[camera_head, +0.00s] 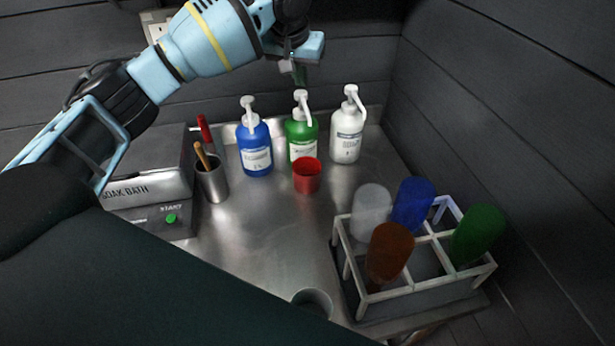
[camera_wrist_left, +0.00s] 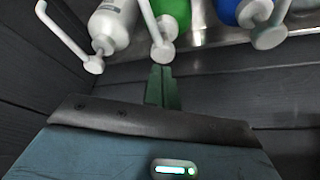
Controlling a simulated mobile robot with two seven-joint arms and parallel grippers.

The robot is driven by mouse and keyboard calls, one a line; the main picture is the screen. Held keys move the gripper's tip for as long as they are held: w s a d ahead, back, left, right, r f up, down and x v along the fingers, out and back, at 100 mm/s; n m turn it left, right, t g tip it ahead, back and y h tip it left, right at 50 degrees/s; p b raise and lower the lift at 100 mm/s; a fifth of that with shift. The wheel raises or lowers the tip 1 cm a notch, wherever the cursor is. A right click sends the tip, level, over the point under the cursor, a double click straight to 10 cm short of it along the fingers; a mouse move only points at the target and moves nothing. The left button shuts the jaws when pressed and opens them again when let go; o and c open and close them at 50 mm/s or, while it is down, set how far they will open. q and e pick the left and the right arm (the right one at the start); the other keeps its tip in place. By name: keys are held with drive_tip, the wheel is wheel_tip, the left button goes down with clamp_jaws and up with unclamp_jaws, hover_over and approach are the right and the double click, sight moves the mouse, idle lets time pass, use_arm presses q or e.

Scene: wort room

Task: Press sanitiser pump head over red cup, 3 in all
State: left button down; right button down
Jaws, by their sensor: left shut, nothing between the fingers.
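Three pump bottles stand in a row at the back of the steel counter: blue (camera_head: 256,150), green (camera_head: 299,134) and white (camera_head: 346,140). Their labels are too small to read, so I cannot tell which is sanitiser. A red cup (camera_head: 307,178) stands upright just in front of the green bottle, below its spout. My left gripper (camera_head: 299,76) is shut and empty, just above and behind the green bottle's pump head (camera_head: 300,96). In the left wrist view the shut fingers (camera_wrist_left: 161,86) point at the green bottle's pump head (camera_wrist_left: 163,53), seemingly apart from it. My right gripper is not in view.
A white rack (camera_head: 357,295) with clear, blue, brown and green vessels stands at the right. A soak bath (camera_head: 145,190) and a steel pot (camera_head: 212,181) with tools are at the left. A small grey cup (camera_head: 313,299) is near the front. Dark walls close the back and right.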

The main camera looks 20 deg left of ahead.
sight(301, 93)
use_arm(q)
drive_tip(key=shift+f, duration=0.1)
idle(0.4)
drive_tip(key=shift+f, duration=0.35)
drive_tip(key=shift+f, duration=0.25)
drive_tip(key=shift+f, duration=1.15)
drive_tip(key=shift+r, duration=1.75)
drive_tip(key=shift+f, duration=0.15)
